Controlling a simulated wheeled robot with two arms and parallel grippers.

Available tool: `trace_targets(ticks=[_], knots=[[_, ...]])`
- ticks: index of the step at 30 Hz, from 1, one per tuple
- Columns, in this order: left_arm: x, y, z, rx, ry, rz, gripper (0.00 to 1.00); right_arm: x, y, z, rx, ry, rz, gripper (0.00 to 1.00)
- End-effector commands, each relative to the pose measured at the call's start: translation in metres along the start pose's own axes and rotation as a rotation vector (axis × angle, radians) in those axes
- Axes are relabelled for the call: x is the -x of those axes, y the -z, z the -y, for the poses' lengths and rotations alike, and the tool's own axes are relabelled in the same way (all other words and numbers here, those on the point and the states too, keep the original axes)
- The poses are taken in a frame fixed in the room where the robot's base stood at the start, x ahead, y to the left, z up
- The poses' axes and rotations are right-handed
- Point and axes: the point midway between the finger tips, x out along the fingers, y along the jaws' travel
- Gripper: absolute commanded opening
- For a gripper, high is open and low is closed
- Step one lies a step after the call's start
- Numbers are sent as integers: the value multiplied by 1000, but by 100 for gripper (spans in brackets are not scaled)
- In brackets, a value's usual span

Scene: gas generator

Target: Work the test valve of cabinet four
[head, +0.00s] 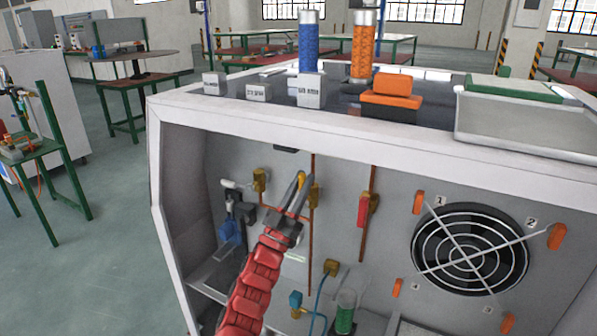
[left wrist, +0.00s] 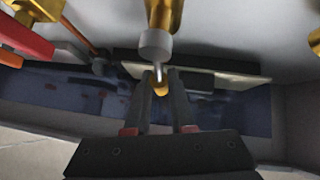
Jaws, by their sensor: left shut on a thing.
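The open-fronted white cabinet (head: 215,240) holds several valves and pipes. My left gripper (head: 301,180) reaches in from below on a red arm and is at a brass valve (head: 312,197) on a copper pipe. In the left wrist view, this valve (left wrist: 163,15) has a grey collar and a thin lever with a yellow tip (left wrist: 160,88). The left gripper (left wrist: 158,76) is shut on this lever, its dark fingers on either side. I cannot read a label naming the valve. My right gripper is in neither view.
A red-handled valve (head: 363,210) is to the right of the gripper, another brass valve (head: 260,180) to the left. A lower brass valve (head: 331,268) and green cylinder (head: 346,312) sit below. A round fan (head: 469,252) is right. Blue (head: 309,42) and orange (head: 362,45) cylinders stand on top.

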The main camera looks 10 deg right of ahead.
Motion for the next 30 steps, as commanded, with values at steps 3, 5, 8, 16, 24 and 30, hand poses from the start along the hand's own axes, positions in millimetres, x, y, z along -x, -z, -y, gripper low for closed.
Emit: trace_targets(ticks=[3,5,8,16,24,30], knots=[[-1,0,-2,-16,-16,5,0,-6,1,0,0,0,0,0],[0,0,-2,-21,-21,6,0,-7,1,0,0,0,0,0],[0,-1,-3,-25,-26,7,0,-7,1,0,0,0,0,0],[0,-1,-3,-26,-26,7,0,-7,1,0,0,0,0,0],[0,-1,-3,-26,-25,6,52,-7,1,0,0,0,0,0],[0,0,-2,-25,-25,5,52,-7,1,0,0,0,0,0]])
